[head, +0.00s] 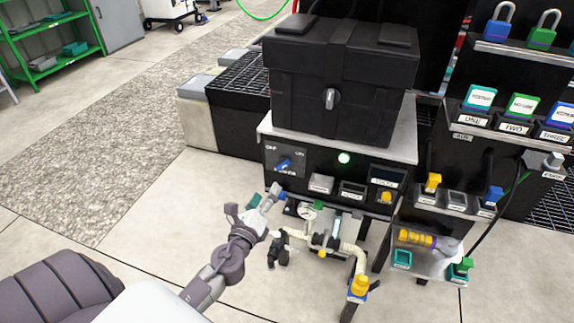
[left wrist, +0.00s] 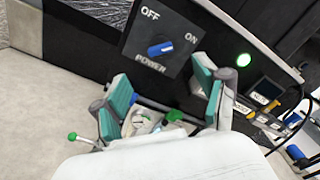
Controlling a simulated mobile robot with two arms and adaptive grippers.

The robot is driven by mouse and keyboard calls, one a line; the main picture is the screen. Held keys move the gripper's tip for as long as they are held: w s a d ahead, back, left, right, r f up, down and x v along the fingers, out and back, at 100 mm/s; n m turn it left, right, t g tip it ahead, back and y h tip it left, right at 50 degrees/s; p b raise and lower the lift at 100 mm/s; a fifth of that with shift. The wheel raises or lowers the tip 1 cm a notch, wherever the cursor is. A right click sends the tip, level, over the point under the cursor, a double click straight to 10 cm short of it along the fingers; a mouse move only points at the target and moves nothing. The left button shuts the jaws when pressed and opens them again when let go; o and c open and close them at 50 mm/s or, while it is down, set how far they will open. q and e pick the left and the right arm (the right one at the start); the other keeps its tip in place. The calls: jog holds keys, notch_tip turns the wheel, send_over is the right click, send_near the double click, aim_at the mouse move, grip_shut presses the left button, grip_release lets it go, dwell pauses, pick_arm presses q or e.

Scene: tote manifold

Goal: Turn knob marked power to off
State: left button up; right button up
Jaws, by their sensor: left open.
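The power knob (head: 285,163) is a small blue knob on a dark square plate on the black front panel, with OFF at upper left and ON at upper right. In the left wrist view the knob (left wrist: 161,48) is elongated, and its right end points toward the ON side. My left gripper (head: 254,203) is below and left of the knob in the head view. In the left wrist view its teal-padded fingers (left wrist: 163,82) are spread wide, with the knob beyond and between them, not touched. My right gripper is not in view.
A lit green lamp (head: 344,158) is right of the knob. A black case (head: 340,80) stands on the bench above. Pipes and valves (head: 325,232) sit below the panel, close to my left gripper.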

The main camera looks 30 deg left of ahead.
aim_at(280, 166)
pick_arm(q)
jog(key=x, duration=1.1)
jog(key=shift+w+a, duration=0.2)
jog(key=shift+w, duration=0.05)
jog(key=shift+c, duration=0.3)
jog(key=c, duration=1.1)
